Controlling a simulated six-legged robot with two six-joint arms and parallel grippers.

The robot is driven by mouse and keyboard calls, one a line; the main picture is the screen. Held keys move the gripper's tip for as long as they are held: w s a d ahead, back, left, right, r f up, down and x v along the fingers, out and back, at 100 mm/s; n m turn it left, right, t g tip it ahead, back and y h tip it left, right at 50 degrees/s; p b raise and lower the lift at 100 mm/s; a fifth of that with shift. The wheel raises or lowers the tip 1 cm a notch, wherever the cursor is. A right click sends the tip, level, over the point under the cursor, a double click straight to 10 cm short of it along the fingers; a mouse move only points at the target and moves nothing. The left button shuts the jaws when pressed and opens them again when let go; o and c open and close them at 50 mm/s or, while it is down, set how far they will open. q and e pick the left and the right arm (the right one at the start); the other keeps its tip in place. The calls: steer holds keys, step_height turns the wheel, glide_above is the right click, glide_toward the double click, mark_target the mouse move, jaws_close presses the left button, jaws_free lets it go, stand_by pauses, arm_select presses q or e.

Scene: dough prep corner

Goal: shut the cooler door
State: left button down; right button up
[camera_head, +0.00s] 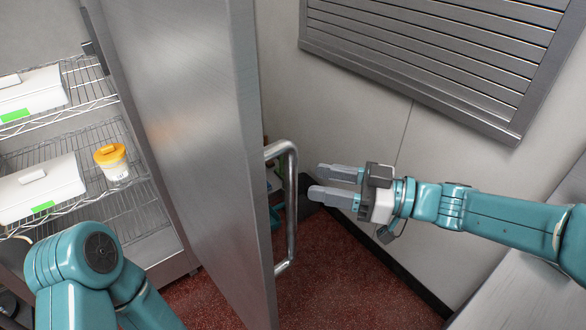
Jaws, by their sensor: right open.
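The cooler door (190,120) is a tall grey metal panel standing wide open, its edge toward me. Its metal bar handle (291,210) is on the right side of the door. The cooler (160,250) is open at the left, with its wire shelves showing. My right gripper (318,182) is open and empty, just right of the handle, fingers pointing left toward it.
White containers with green labels (43,207) and a yellow-lidded tub (112,162) sit on the wire shelves. A slatted metal vent (440,50) is on the wall. A grey surface (525,295) is at the lower right. Red speckled floor (345,270) shows below the door.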

mark_target(290, 176)
steer(key=p+x, duration=0.1)
steer(key=x, duration=0.5)
steer(key=shift+a+f, duration=0.1)
steer(key=shift+a, duration=0.25)
steer(key=shift+d, duration=0.1)
jaws_close()
